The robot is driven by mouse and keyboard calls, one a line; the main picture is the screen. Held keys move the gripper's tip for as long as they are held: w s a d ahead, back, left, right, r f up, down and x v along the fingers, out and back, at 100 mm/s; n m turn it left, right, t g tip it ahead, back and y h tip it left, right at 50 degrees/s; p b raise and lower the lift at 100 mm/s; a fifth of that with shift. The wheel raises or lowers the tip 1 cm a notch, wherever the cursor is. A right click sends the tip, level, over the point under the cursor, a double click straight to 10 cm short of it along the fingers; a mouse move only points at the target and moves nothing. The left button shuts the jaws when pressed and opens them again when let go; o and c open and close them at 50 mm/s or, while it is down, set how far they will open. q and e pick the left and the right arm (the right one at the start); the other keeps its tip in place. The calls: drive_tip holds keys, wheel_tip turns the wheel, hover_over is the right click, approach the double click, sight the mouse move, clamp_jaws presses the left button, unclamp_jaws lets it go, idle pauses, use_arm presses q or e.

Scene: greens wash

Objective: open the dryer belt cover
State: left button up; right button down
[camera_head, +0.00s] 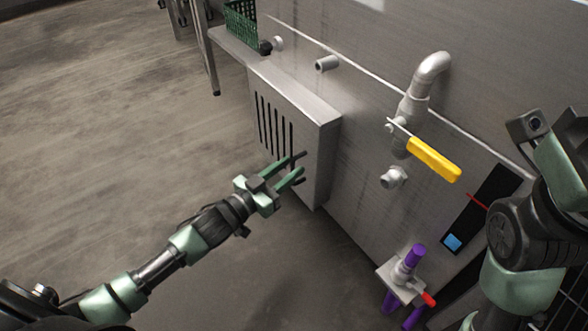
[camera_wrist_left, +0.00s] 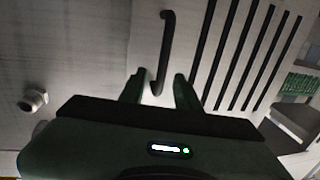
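The dryer belt cover (camera_head: 322,135) is a grey metal box panel with several dark vertical slots, on the side of the steel machine. It looks shut. In the left wrist view the cover (camera_wrist_left: 193,35) shows its slots and a black bar handle (camera_wrist_left: 167,45), upright in the picture. My left gripper (camera_head: 299,168) is in front of the cover. In the wrist view its fingers (camera_wrist_left: 160,88) are apart, with the handle's lower end in the gap between them. Contact with the handle cannot be told. My right arm is at the right edge; its fingers are not visible.
A yellow lever (camera_head: 434,159) on a pipe (camera_head: 413,108) juts out right of the cover. A purple-and-white fitting (camera_head: 404,272) with a red tip stands lower down. A green crate (camera_head: 241,22) is at the top. The floor (camera_head: 110,130) at left is clear.

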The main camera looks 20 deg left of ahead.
use_arm(q)
drive_tip(key=shift+x, duration=0.95)
clamp_jaws()
idle(0.7)
